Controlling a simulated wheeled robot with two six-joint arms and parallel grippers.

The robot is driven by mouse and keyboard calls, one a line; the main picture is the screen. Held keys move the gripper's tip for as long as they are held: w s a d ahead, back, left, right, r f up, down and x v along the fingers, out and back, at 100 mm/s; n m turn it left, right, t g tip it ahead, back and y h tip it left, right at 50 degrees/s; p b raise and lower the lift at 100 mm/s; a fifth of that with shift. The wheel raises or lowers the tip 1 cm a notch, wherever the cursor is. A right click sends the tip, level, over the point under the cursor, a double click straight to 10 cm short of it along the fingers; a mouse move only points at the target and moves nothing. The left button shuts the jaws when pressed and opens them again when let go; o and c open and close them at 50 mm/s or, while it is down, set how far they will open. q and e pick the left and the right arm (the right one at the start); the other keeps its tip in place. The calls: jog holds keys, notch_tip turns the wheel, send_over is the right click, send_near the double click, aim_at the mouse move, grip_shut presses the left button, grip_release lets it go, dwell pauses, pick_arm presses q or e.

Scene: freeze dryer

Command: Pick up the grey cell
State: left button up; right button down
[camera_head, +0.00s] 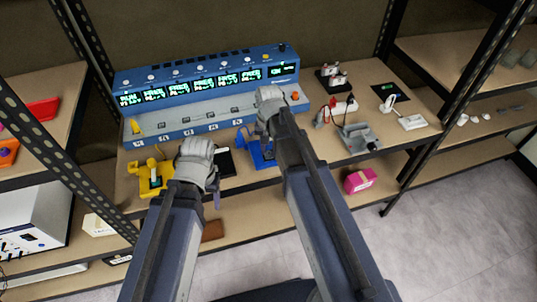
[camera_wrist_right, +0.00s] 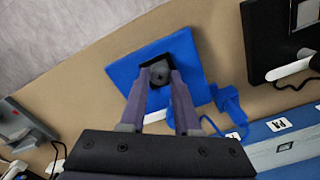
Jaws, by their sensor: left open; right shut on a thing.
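In the head view the blue stand (camera_head: 258,152) is partly hidden by my right arm, and the cell is hidden. My left gripper (camera_head: 215,190) is open, to the left in front of the shelf, beside the yellow stand (camera_head: 150,180).
A blue instrument bank (camera_head: 205,85) with lit displays stands along the back of the shelf. A black pad (camera_head: 226,163) lies between the yellow and blue stands. A grey stand (camera_head: 358,138) and a white handled tool (camera_head: 413,122) are to the right. A pink box (camera_head: 360,180) is below.

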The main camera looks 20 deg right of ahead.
jog(key=shift+r, duration=0.1)
dwell(0.3)
jog(key=shift+r+p, duration=2.45)
jog(key=shift+p, duration=0.1)
jog(key=shift+a+f, duration=0.1)
